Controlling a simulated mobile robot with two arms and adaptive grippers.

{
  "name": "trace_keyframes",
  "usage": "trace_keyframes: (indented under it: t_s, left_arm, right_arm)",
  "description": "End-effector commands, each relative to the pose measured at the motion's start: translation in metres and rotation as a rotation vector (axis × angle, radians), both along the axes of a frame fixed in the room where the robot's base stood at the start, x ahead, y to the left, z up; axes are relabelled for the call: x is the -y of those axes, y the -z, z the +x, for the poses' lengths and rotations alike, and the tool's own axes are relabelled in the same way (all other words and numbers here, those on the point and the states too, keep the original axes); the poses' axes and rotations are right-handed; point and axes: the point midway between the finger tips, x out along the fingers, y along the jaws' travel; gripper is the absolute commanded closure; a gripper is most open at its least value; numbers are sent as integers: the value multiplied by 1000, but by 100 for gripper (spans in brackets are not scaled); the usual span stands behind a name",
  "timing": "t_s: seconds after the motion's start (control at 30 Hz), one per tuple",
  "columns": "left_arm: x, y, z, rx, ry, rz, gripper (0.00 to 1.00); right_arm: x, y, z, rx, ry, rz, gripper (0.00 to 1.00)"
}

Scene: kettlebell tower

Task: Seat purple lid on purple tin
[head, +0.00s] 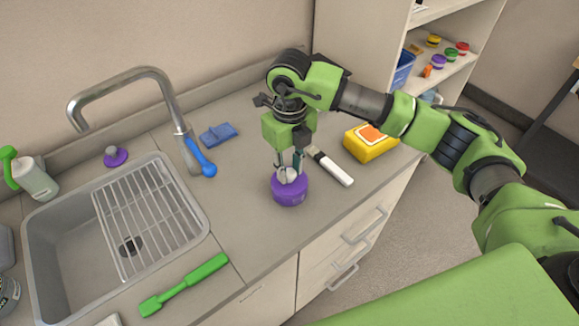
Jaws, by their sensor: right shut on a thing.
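The purple tin (291,194) stands upright on the counter, right of the sink. My right gripper (289,170) points straight down over it. Its fingers are closed on a pale, rounded part at the tin's top, which looks like the knob of the purple lid. The fingers hide most of this top, and I cannot tell whether the lid lies flat on the rim or just above it. My left gripper is not in view.
A purple disc with a grey knob (115,156) lies behind the sink (45,240). A black-and-white tool (331,167) lies close right of the tin, with a yellow box (370,145) beyond. Counter in front is clear.

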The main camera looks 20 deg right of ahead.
Motion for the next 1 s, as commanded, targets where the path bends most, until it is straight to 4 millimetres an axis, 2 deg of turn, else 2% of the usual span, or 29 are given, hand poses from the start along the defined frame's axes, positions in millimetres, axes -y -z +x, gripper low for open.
trace_keyframes:
  t_s: [0.17, 0.2, 0.27, 0.5, 0.57, 0.8, 1.0]
  left_arm:
    - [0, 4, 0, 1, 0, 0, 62]
    - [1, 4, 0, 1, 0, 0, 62]
    - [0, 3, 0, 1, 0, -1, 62]
    - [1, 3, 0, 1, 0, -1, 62]
    - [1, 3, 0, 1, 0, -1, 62]
    - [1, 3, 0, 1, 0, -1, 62]
    - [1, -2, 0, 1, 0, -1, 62]
  right_arm:
    - [0, 5, 0, 0, 0, 0, 100]
    - [0, 4, 0, 0, 0, 0, 72]
    - [0, 4, 0, 0, 0, 0, 58]
    - [0, 4, 0, 0, 0, 0, 58]
    - [0, 4, 0, 0, 0, 0, 64]
    - [0, 4, 0, 0, 0, 0, 64]
    - [0, -6, 0, 1, 0, 0, 64]
